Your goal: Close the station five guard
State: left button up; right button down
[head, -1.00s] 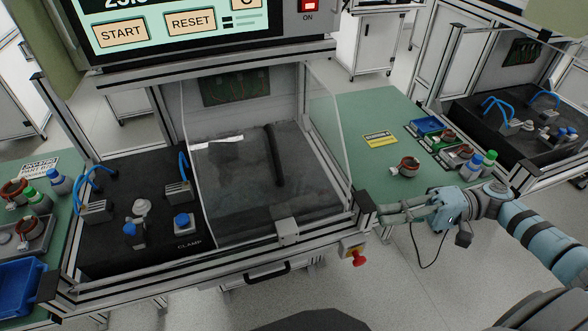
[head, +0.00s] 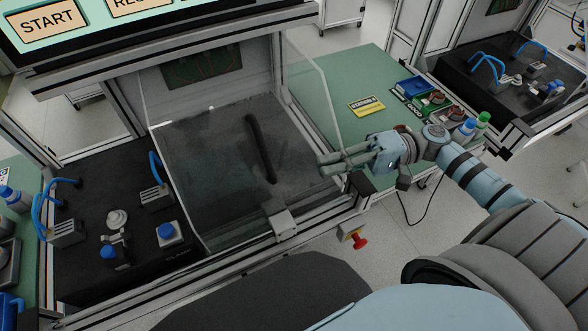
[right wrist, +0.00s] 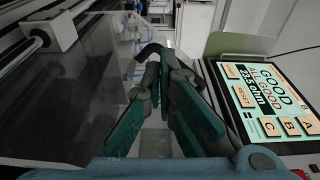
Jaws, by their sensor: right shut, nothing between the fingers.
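The station guard is a clear panel (head: 215,170) over the right part of the station's dark bed, with a long dark bar (head: 260,148) and a grey block (head: 285,222) at its front rail. The panel leaves the left part of the bed, with the clamp fixtures, uncovered. My right gripper (head: 322,163) is shut and empty beside the panel's right side. Whether it touches the panel I cannot tell. In the right wrist view the closed fingers (right wrist: 160,75) point towards a dark curved piece (right wrist: 155,50). My left gripper is not in view.
Blue-topped fixtures (head: 168,233) and blue hoses (head: 155,168) stand on the left of the bed. A red stop knob (head: 360,243) sits at the front right. The green side table (head: 335,105) holds a yellow label (head: 367,106), trays and bottles. A screen (right wrist: 262,95) reads GOOD.

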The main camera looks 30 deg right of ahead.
aim_at(291, 173)
jog(key=x, duration=0.6)
jog(key=shift+w+a+f+p, duration=0.1)
jog(key=shift+w+a+p, duration=0.05)
jog(key=shift+w+p, duration=0.3)
jog(key=shift+s+a, duration=0.1)
jog(key=shift+a, duration=0.45)
